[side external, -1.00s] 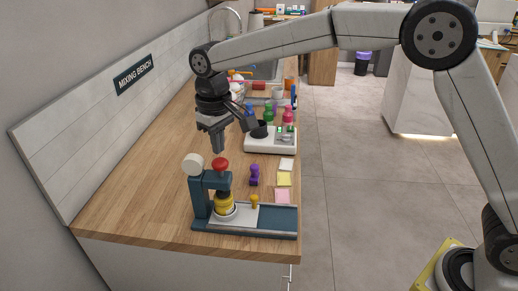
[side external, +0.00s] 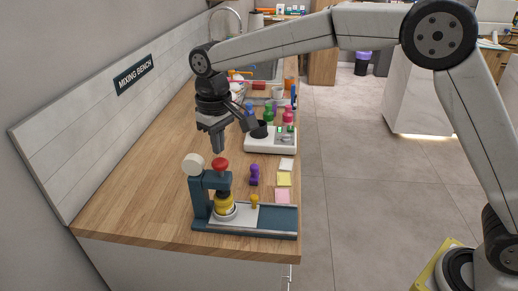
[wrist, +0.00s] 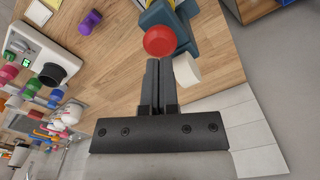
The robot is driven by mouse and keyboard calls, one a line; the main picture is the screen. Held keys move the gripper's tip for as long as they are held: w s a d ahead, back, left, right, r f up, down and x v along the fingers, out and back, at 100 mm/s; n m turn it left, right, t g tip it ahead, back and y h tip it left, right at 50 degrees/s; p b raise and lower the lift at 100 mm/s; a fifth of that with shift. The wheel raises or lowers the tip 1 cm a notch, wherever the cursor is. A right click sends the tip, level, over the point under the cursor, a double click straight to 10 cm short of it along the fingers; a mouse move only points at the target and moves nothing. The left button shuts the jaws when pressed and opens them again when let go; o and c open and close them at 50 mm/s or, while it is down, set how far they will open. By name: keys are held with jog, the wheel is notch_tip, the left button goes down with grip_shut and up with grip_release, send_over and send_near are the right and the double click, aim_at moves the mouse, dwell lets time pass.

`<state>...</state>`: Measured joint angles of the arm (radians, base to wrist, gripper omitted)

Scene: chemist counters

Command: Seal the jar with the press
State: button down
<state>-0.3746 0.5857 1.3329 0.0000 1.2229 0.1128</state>
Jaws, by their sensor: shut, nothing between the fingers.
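The press (side external: 202,197) is a dark blue frame near the front of the wooden bench, with a red knob (side external: 220,164) on top and a white round part at its upper left. A yellow jar (side external: 224,203) stands upright on the press under the red knob; whether the press head touches it I cannot tell. My gripper (side external: 218,149) is shut and empty, pointing down just above the red knob. In the wrist view the shut fingertips (wrist: 160,62) are close to the red knob (wrist: 160,41), and the jar is hidden.
A white device (side external: 270,140) with coloured bottles stands behind. The bench (side external: 140,195) is clear to the left.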

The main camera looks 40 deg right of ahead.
aim_at(220, 160)
jog(key=shift+f, duration=1.7)
dwell(1.2)
jog(key=shift+r, duration=3.6)
jog(key=shift+s+d+f, duration=0.2)
jog(key=shift+d+f, duration=0.15)
jog(key=shift+d, duration=0.2)
jog(key=s+d+f+m+t, duration=0.1)
jog(key=s+d+f, duration=0.6)
jog(key=s+d, duration=0.2)
jog(key=s+d+f+m+t, duration=0.1)
jog(key=s+d+f+m, duration=0.1)
jog(key=s+d+f, duration=0.5)
jog(key=s+d, duration=0.2)
jog(key=s, duration=0.3)
jog(key=shift+d+t, duration=0.15)
jog(key=shift+t, duration=0.15)
